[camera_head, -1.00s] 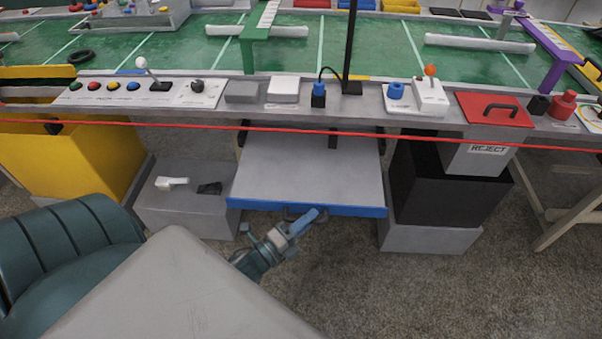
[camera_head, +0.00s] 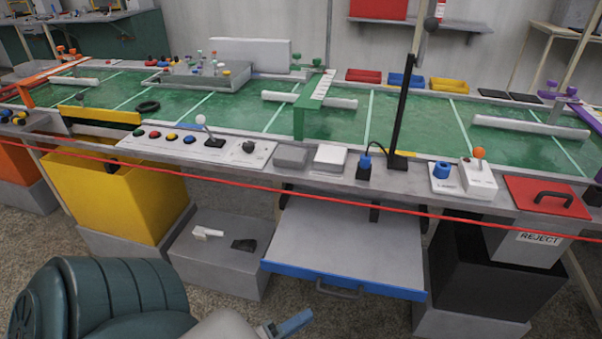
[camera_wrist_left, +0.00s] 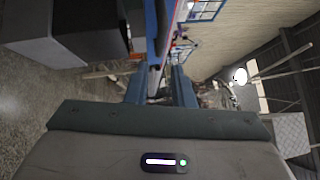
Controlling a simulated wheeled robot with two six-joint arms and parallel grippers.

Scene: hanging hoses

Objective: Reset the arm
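My left gripper (camera_head: 292,325) shows at the bottom edge of the head view, with a blue finger below and left of the open drawer's handle (camera_head: 338,292). It looks apart from the handle. In the left wrist view, its two fingers (camera_wrist_left: 159,88) stand apart with a gap between them, and I see nothing held. The drawer (camera_head: 345,240) is pulled out under the bench, a grey tray with a blue front edge. My left arm's teal and grey links fill the lower left of the head view. My right gripper is in neither view.
A red line (camera_head: 240,183) runs across the bench front. A grey block (camera_head: 222,252) bears a white part and a dark part left of the drawer. A yellow bin (camera_head: 118,195) stands further left, a black bin (camera_head: 490,268) right. Buttons and switches line the bench edge (camera_head: 262,172).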

